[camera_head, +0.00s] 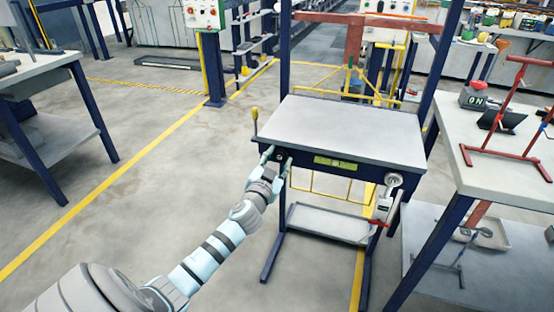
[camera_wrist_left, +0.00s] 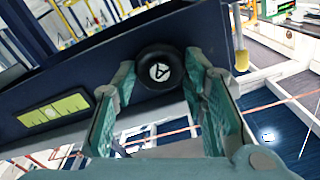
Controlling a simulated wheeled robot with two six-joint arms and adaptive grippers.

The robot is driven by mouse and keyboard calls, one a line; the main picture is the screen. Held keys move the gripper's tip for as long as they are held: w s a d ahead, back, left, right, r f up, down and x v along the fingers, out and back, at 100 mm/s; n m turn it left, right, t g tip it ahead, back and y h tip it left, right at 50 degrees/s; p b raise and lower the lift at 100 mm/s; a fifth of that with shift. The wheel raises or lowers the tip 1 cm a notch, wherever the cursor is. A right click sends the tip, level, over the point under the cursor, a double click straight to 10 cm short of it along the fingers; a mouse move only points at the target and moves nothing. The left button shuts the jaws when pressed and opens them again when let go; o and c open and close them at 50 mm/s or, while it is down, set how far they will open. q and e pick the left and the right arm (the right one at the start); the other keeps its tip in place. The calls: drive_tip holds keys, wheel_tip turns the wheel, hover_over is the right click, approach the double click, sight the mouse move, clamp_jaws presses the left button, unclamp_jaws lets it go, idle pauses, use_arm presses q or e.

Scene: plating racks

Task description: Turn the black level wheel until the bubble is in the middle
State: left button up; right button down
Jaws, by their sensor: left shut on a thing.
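In the left wrist view, the fingers of my left gripper (camera_wrist_left: 160,85) are shut on the wheel, one on each side. The yellow-green level (camera_head: 335,163) is on the same rail, right of the wheel; it also shows in the left wrist view (camera_wrist_left: 55,109). My right gripper is out of view.
A yellow-handled lever (camera_head: 255,118) stands at the table's left corner. A lower tray (camera_head: 328,222) lies beneath. A side table with red racks (camera_head: 507,180) is at right. The floor at left is clear.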

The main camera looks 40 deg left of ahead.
use_arm(q)
drive_tip(key=shift+f, duration=0.1)
idle(0.4)
drive_tip(key=o, duration=1.2)
drive_tip(key=v, duration=0.8)
drive_tip(key=shift+m, duration=0.3)
